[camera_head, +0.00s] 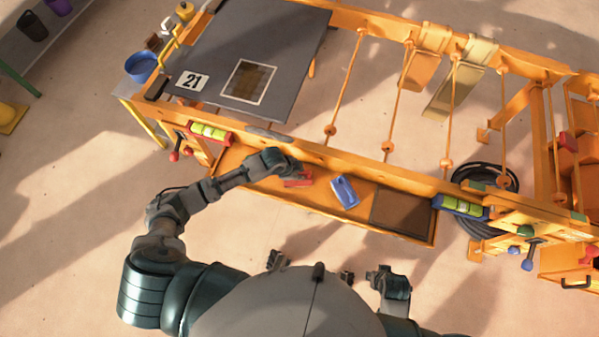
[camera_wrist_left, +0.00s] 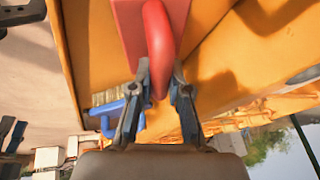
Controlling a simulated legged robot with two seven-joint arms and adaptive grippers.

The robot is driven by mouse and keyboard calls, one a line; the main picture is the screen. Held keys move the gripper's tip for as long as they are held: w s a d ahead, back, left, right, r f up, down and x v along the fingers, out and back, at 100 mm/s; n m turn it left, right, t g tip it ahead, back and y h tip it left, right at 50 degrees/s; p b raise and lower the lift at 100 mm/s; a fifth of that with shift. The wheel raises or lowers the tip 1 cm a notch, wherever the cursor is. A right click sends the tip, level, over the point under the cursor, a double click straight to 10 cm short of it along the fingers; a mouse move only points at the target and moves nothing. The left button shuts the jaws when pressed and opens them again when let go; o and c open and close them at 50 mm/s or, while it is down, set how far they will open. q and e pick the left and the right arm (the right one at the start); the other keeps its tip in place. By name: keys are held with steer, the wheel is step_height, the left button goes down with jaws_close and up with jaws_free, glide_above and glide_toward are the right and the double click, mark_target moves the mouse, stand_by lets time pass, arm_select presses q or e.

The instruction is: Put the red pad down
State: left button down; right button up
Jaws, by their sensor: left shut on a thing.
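The red pad (camera_head: 298,182) is at the left part of the orange shelf in the head view. In the left wrist view the red pad (camera_wrist_left: 129,25) shows at the top, with its rounded red handle (camera_wrist_left: 158,45) running down between my fingers. My left gripper (camera_head: 290,170) is shut on that handle; its fingertips (camera_wrist_left: 160,82) sit on either side of it in the wrist view. I cannot tell whether the pad touches the shelf. Dark parts of my right arm (camera_head: 390,285) show low in the head view, but its jaws are not clear.
A blue pad (camera_head: 344,192) lies on the orange shelf (camera_head: 325,205) right of the red pad, beside a brown panel (camera_head: 400,212). A dark board (camera_head: 240,45) marked 21 with a brown square lies behind. Orange frame rails (camera_head: 350,158) border the shelf; black hose (camera_head: 485,180) coils at right.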

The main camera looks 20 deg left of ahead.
arm_select(q)
steer(key=c, duration=1.1)
jaws_free()
steer(key=shift+d, duration=0.1)
steer(key=shift+s+r, duration=0.1)
steer(key=shift+r, duration=0.35)
steer(key=p+v, duration=0.3)
steer(key=v, duration=0.8)
steer(key=shift+s+r, duration=0.1)
arm_select(e)
step_height(320, 180, down, 9)
steer(key=s, duration=0.1)
steer(key=shift+r, duration=0.2)
